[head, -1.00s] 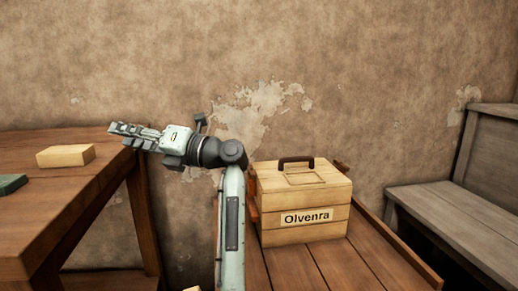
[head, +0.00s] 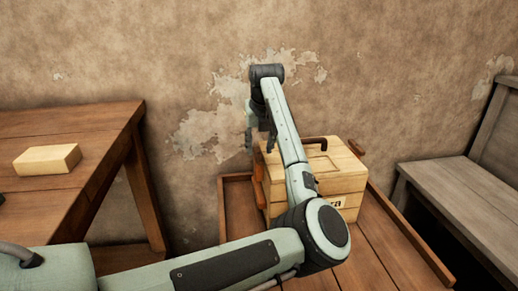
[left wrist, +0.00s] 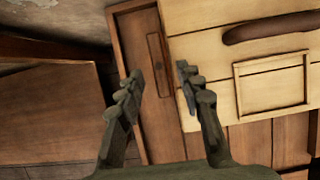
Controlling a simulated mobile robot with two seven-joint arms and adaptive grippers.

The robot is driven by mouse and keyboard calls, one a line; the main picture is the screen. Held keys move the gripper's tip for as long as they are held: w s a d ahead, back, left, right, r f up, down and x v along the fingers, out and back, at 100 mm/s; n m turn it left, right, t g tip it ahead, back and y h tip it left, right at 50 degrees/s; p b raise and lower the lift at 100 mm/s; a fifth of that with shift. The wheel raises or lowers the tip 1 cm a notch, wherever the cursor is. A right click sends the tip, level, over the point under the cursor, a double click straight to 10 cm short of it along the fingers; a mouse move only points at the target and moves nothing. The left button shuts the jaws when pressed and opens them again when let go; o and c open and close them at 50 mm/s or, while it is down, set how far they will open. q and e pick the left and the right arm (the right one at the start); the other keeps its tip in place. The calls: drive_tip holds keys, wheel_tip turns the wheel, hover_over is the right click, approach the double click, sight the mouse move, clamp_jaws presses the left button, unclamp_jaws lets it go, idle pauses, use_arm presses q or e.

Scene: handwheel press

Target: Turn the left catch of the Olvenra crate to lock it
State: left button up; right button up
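The Olvenra crate (head: 345,168), pale wood with a dark handle on its lid, stands in a shallow brown tray. My left forearm covers part of its front, so only the end of its label shows. A small brown wooden bar, seemingly the left catch (head: 259,187), is on the crate's left side; it also shows in the left wrist view (left wrist: 158,65). My left gripper (head: 260,140) points down above the crate's left edge. In the left wrist view its fingers (left wrist: 160,80) are apart and empty, with the catch seen beyond the gap. My right gripper is out of view.
A wooden table (head: 60,128) at the left holds a pale block (head: 48,159). A grey bench (head: 450,195) stands at the right. The tray (head: 236,215) has bare floor left of the crate. A plastered wall is close behind.

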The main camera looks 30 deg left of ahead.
sight(258, 156)
use_arm(q)
drive_tip(key=shift+x, duration=1.15)
drive_tip(key=shift+a, duration=0.1)
clamp_jaws()
